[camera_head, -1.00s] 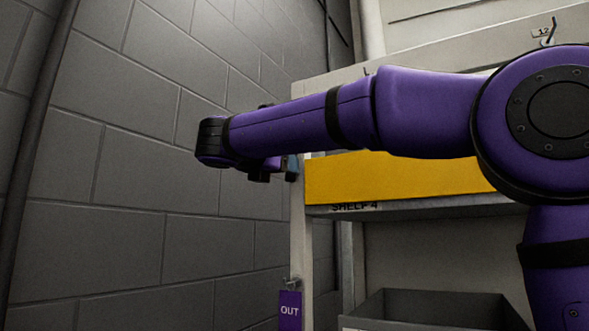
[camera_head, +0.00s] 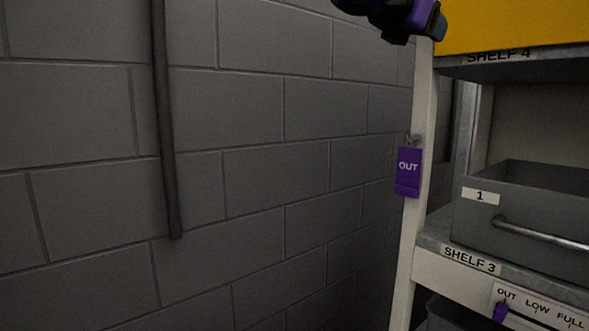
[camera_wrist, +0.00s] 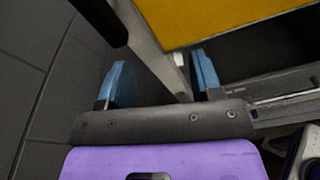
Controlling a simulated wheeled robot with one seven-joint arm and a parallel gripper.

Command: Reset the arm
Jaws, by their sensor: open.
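My gripper (camera_wrist: 162,76) is open in the wrist view, its two blue fingers spread wide with nothing seen held between them. In the head view my gripper (camera_head: 437,26) shows at the top edge, beside the shelf post and the yellow panel, with only the end of my purple arm in frame. The rest of my arm is out of the head view.
A shelf unit stands at the right, with a yellow panel (camera_head: 520,22), a grey bin (camera_head: 535,210) labelled 1 on shelf 3 (camera_head: 470,262), and a purple OUT tag (camera_head: 408,170) on its post. A grey block wall (camera_head: 270,150) with a vertical pipe (camera_head: 163,120) fills the left.

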